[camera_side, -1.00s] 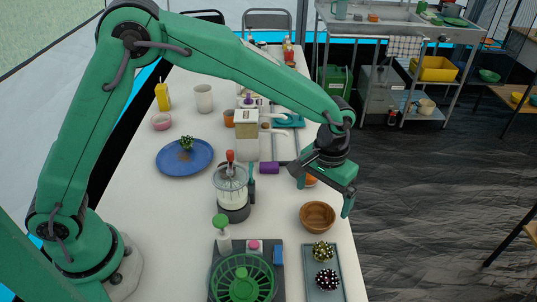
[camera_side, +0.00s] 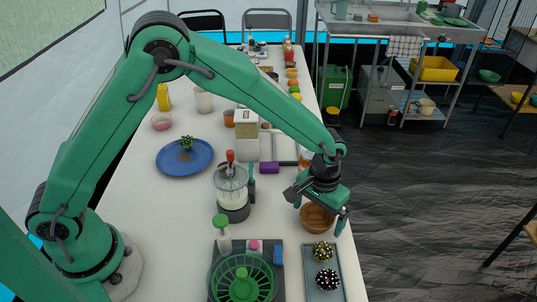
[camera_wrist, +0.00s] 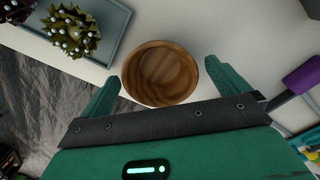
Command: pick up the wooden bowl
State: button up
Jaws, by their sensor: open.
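The wooden bowl (camera_side: 316,222) stands upright on the white table near its right edge in the side view, partly hidden behind my gripper. My gripper (camera_side: 320,215) is over the bowl, with its jaws spread to either side of it. In the wrist view the brown bowl (camera_wrist: 160,72) shows its empty inside and lies between the two green fingers of my gripper (camera_wrist: 160,88). I see no finger clearly touching the bowl, and its height above the table is hard to judge.
A blender-like jar (camera_side: 231,190) stands to the left, near a green salad spinner (camera_side: 240,278). A purple block (camera_side: 269,167) lies behind. The table edge is close on the right.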

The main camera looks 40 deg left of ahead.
aim_at(316, 224)
jog(key=shift+f, duration=0.35)
jog(key=c, duration=1.1)
jog(key=shift+o, duration=0.2)
jog(key=shift+r, duration=0.1)
jog(key=shift+r, duration=0.8)
notch_tip(316, 224, up, 2)
jog(key=shift+r, duration=0.25)
jog(key=s+d+r, duration=0.6)
jog(key=s, duration=0.4)
jog(key=shift+r, duration=0.4)
